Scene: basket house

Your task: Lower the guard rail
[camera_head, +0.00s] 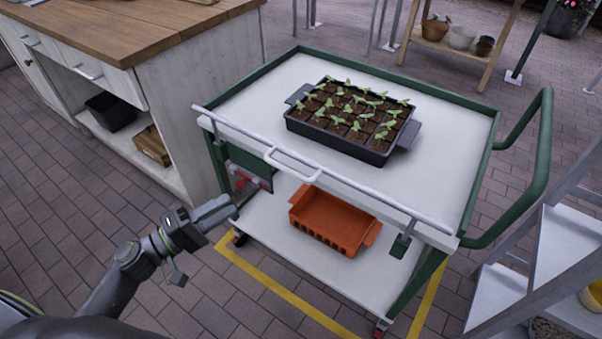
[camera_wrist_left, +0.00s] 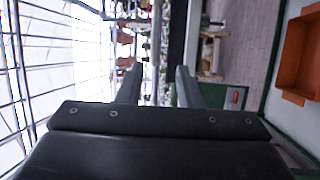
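The guard rail (camera_head: 350,183) is a long pale bar along the near side of the green and white cart. It runs at the upper deck's edge, with a white loop handle (camera_head: 292,163) at its middle. A dark green plate with a red part (camera_head: 250,181) sits below the rail's left end; a red part also shows in the left wrist view (camera_wrist_left: 236,97). My left gripper (camera_head: 229,205) is just in front of this plate, below the rail. In the wrist view its fingers (camera_wrist_left: 158,78) are apart with nothing between them. Whether it touches the cart is unclear. My right gripper is out of view.
A black seedling tray (camera_head: 340,149) stands on the upper deck (camera_head: 250,110), and an orange crate (camera_head: 335,220) on the lower shelf. A wooden-topped cabinet (camera_head: 190,85) is close on the left. White steps (camera_head: 560,245) stand at right. Brick floor in front is clear.

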